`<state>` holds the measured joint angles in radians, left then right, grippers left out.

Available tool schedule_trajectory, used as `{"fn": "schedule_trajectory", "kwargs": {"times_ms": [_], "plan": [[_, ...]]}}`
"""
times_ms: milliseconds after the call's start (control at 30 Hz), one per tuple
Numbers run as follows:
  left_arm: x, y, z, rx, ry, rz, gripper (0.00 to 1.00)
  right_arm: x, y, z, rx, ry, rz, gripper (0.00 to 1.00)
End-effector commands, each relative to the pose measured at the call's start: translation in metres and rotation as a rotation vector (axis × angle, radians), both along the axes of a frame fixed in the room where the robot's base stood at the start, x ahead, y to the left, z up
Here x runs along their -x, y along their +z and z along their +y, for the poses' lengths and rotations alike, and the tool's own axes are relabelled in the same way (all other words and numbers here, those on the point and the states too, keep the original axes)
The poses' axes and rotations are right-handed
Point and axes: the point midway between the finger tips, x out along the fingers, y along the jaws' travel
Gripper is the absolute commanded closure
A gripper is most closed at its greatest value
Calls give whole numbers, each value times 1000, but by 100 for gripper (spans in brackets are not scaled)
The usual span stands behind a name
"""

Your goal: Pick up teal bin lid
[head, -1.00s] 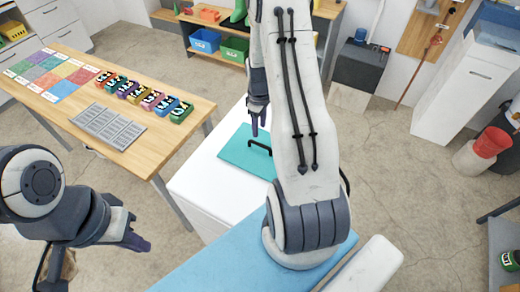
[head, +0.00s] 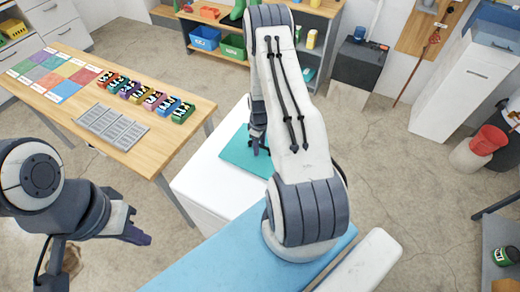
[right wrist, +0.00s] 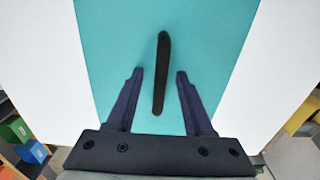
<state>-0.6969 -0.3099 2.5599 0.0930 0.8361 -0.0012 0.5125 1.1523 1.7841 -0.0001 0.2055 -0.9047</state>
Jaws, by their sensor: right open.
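The teal bin lid (head: 236,152) lies flat on top of a white bin (head: 200,188) in the head view. It fills the middle of the right wrist view (right wrist: 210,40), with its black bar handle (right wrist: 161,75) standing near the centre. My right gripper (right wrist: 160,75) is open, its two fingers on either side of the handle's near part. In the head view my right gripper (head: 258,150) is over the lid and its arm hides part of the lid and the handle. My left gripper (head: 140,238) is at the lower left, away from the lid; its jaw state is unclear.
A wooden table (head: 150,160) at left holds several small coloured bins (head: 155,100), a grey slotted tray (head: 110,125) and a coloured mat (head: 55,75). Shelves with a blue bin (head: 205,38) and a green bin (head: 234,47) stand behind. Open concrete floor lies to the right.

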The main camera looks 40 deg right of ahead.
Motion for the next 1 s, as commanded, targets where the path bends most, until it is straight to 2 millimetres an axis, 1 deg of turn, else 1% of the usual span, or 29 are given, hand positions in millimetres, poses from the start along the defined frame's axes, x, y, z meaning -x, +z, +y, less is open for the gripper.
{"fn": "schedule_trajectory", "kwargs": {"times_ms": [133,167,200,267,300,767,867,1000], "plan": [[0,-1,0,0,0,0,100,0,0,0,0,0,0,48],[0,-1,0,0,0,0,100,0,0,0,0,0,0,52],[0,-1,0,0,0,0,100,0,0,0,0,0,0,67],[0,-1,0,0,0,0,100,0,0,0,0,0,0,90],[0,-1,0,0,0,0,100,0,0,0,0,0,0,100],[0,-2,0,0,0,0,100,-1,3,0,1,0,-2,100],[0,-6,0,0,1,0,100,-1,8,-1,2,0,-3,100],[0,-14,0,0,2,0,100,-2,23,-1,3,0,-4,100]]}}
